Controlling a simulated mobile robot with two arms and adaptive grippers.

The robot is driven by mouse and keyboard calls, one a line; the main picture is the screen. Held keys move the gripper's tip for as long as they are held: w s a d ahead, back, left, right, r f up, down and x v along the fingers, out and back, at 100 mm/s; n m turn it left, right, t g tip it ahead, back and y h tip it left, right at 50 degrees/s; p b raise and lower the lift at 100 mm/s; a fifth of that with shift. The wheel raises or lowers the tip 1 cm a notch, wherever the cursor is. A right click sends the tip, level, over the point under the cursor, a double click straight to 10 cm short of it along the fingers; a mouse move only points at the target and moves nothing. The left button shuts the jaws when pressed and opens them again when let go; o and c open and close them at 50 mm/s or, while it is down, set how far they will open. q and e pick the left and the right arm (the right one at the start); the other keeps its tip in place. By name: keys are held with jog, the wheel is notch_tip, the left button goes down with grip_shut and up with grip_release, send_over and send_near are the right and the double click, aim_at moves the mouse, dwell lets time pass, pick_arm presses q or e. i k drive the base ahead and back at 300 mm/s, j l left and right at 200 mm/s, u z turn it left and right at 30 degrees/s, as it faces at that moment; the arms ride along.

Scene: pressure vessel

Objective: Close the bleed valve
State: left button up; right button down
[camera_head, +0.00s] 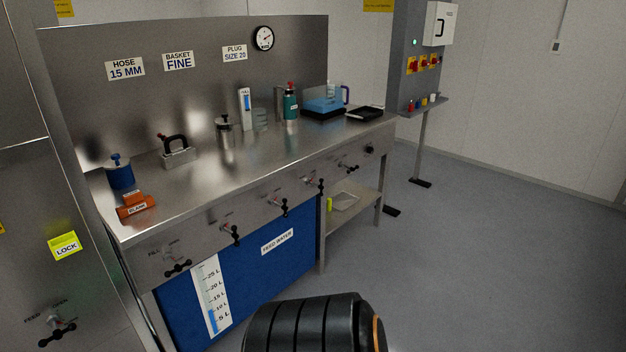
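Another black-handled valve (58,332) is on the left steel cabinet. Neither of my grippers is in view.
The bench top (225,178) holds a blue pot (120,172), an orange part (136,206), a green bottle (291,105) and a blue box (323,104). A blue feed water tank (285,262) stands beneath. A control post (407,70) stands behind. The floor at right is clear.

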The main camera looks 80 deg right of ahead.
aim_at(320, 186)
jog(key=k+z, duration=0.2)
jog(key=z, duration=2.5)
jog(key=i+l, duration=0.15)
jog(key=i, duration=0.35)
jog(key=i+l+u, duration=0.15)
jog(key=i, duration=0.4)
jog(key=i+l, duration=0.15)
jog(key=i, duration=0.35)
